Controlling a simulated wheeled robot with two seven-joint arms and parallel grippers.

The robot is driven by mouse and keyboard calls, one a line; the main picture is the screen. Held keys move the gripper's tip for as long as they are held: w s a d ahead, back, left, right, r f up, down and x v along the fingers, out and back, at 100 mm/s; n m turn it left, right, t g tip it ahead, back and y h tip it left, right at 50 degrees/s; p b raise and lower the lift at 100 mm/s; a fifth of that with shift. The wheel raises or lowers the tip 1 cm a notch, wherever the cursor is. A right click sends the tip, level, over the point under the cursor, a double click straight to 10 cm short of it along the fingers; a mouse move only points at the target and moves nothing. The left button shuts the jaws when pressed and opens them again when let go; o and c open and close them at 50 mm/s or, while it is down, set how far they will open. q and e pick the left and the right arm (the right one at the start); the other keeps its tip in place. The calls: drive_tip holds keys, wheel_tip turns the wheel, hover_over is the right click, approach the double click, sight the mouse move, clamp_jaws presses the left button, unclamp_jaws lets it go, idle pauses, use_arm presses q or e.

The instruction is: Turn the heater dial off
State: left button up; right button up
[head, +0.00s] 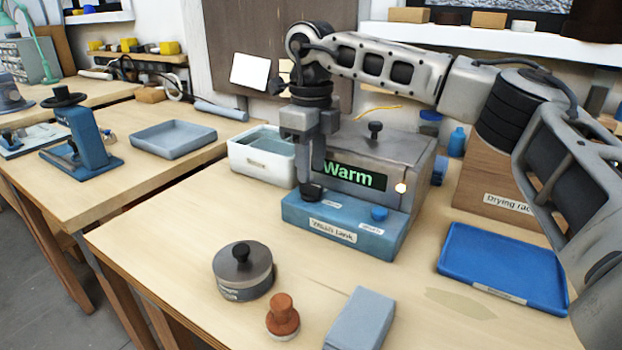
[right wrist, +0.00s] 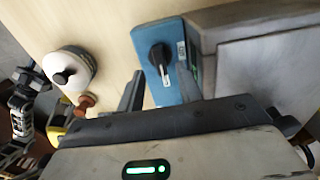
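The heater is a grey box (head: 385,152) with a green "Warm" display (head: 350,175) and a blue front ledge labelled "Wash tank" (head: 345,238). A black dial (right wrist: 160,57) with a pale pointer mark sits on the blue ledge in the right wrist view. In the head view my right gripper (head: 312,178) points down over the ledge's left part and largely covers the dial. In the right wrist view its two fingers (right wrist: 160,92) are apart, with the dial beyond the gap between them; I see no clear contact.
A white tub (head: 262,158) stands close on the left. A round grey pot (head: 243,270), a brown stamp-like knob (head: 282,316) and a blue tray (head: 500,270) are nearby.

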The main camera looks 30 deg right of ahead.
sight(311, 184)
drive_tip(key=shift+f, duration=1.75)
clamp_jaws()
